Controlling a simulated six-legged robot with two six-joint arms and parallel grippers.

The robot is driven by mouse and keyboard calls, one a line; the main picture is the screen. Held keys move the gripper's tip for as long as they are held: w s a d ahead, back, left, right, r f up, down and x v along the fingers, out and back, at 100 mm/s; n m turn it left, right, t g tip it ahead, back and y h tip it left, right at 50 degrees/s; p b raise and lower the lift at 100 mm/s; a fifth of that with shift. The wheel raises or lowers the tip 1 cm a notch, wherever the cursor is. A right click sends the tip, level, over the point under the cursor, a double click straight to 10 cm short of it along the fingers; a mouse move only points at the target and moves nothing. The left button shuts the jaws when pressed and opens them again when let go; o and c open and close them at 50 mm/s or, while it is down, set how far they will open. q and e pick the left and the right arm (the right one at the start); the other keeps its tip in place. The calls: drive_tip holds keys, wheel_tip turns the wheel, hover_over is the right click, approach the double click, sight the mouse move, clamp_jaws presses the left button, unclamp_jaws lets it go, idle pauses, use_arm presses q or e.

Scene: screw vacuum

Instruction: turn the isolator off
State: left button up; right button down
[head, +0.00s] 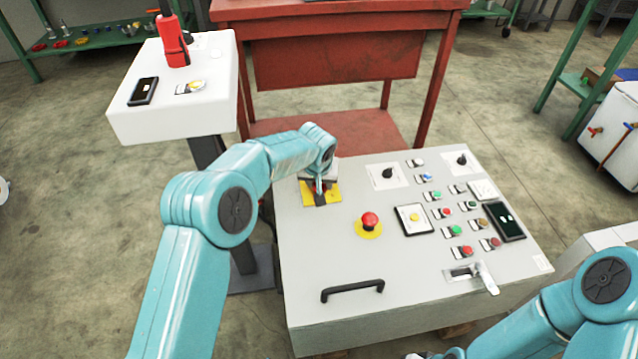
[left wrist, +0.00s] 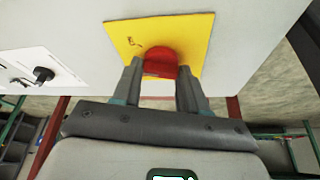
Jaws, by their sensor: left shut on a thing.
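The isolator has a red knob (left wrist: 161,61) on a yellow plate (left wrist: 190,32), seen in the left wrist view. In the head view its yellow plate (head: 334,192) is at the upper left of the grey panel, and the knob is hidden by my gripper. My left gripper (left wrist: 160,80) has a finger on each side of the red knob and is shut on it. It also shows over the plate in the head view (head: 320,190). My right arm shows at the bottom right of the head view, but its fingers cannot be made out.
The grey panel (head: 310,265) also carries a red emergency button (head: 370,220), several push buttons, black rotary switches (head: 387,173) and a black handle (head: 352,290). A white pedestal box (head: 210,105) with a red tool (head: 173,42) stands at the left. A red table (head: 340,15) stands behind.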

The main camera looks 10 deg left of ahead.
use_arm(q)
drive_tip(key=n+y, duration=0.1)
drive_tip(key=n, duration=0.2)
drive_tip(key=shift+d+b, duration=0.1)
drive_tip(key=shift+b, duration=0.25)
drive_tip(key=shift+d+n+g+y, duration=0.1)
drive_tip(key=shift+n+g+y, duration=0.25)
drive_tip(key=shift+n, duration=0.55)
drive_tip(key=shift+r+n+y+p, duration=0.15)
drive_tip(key=shift+n+y+p, duration=0.3)
drive_tip(key=shift+n, duration=0.45)
drive_tip(key=shift+w+n+g+p, duration=0.1)
drive_tip(key=shift+n+g+p, duration=0.35)
drive_tip(key=shift+n+p, duration=0.3)
drive_tip(key=shift+n+g+y+p, duration=0.4)
drive_tip(key=shift+n+p, duration=0.9)
drive_tip(key=shift+n, duration=0.15)
use_arm(e)
drive_tip(key=shift+s+a+r, duration=0.1)
drive_tip(key=shift+s+r, duration=0.05)
drive_tip(key=shift+r, duration=0.45)
drive_tip(key=shift+s+a+r, duration=0.15)
drive_tip(key=shift+s+r, duration=0.05)
drive_tip(key=shift+r, duration=0.4)
drive_tip(key=shift+s+a+r, duration=0.1)
drive_tip(key=shift+s+r, duration=0.05)
drive_tip(key=shift+r, duration=0.45)
use_arm(q)
drive_tip(key=o, duration=1.1)
drive_tip(key=shift+c, duration=0.2)
